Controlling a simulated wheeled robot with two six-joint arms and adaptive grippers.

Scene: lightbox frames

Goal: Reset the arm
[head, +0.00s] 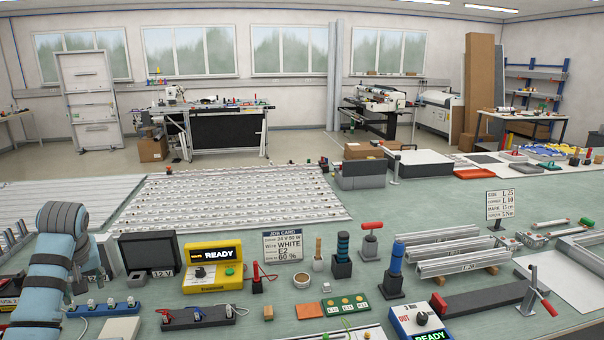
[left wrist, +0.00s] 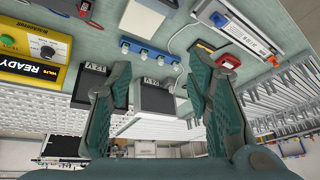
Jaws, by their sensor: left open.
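My left arm (head: 58,262), pale blue and jointed, stands up from the lower left edge of the head view over the bench. Its gripper is mostly hidden there behind the arm's own links. In the left wrist view my left gripper (left wrist: 157,75) shows two dark green ribbed fingers spread wide apart with nothing between them. Behind the gap are a black box (left wrist: 157,99) marked 12 V and a blue strip with white connectors (left wrist: 150,51). My right gripper is in neither view.
A dark connector strip (head: 198,317) lies in front. A large white slatted panel (head: 235,200) covers the bench behind. Green bench (head: 400,215) is bare right of centre.

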